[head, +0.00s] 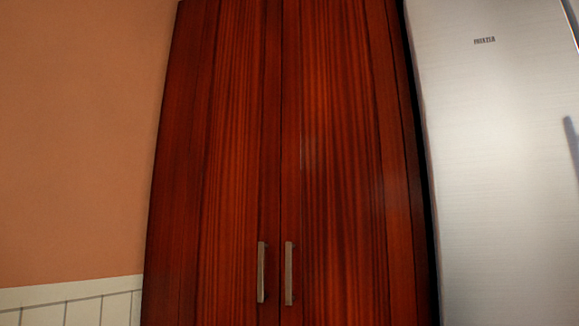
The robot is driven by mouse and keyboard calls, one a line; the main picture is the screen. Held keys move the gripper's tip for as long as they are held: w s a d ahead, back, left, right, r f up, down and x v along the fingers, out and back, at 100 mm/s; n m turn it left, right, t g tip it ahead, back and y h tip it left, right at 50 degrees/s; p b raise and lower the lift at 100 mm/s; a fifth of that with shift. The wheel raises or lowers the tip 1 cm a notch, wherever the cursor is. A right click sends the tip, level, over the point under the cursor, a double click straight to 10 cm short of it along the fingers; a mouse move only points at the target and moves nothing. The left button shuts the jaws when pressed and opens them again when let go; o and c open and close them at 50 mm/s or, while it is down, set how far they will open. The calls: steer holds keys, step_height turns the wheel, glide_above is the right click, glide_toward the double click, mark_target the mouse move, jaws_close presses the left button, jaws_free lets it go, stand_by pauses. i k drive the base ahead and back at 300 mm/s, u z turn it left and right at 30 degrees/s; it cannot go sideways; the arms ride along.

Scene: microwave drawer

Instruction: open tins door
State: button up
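A tall reddish-brown wooden cabinet fills the middle of the head view. Its left door (225,150) and right door (335,150) are both shut and meet at a narrow vertical seam. The left door has an upright metal handle (261,272) low beside the seam. The right door has a matching metal handle (289,273) just across the seam. No label shows which door is the tins door, and the inside is hidden. My gripper is not in view.
A brushed-metal fridge or freezer (495,170) stands close on the right, with a dark narrow gap between it and the cabinet. On the left is an orange wall (75,140) with white tiles (80,308) below. The floor is out of view.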

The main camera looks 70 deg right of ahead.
mark_target(347, 251)
steer(key=z, duration=4.35)
steer(key=k, duration=1.45)
steer(key=u, duration=1.85)
steer(key=i, duration=0.85)
steer(key=u, duration=0.05)
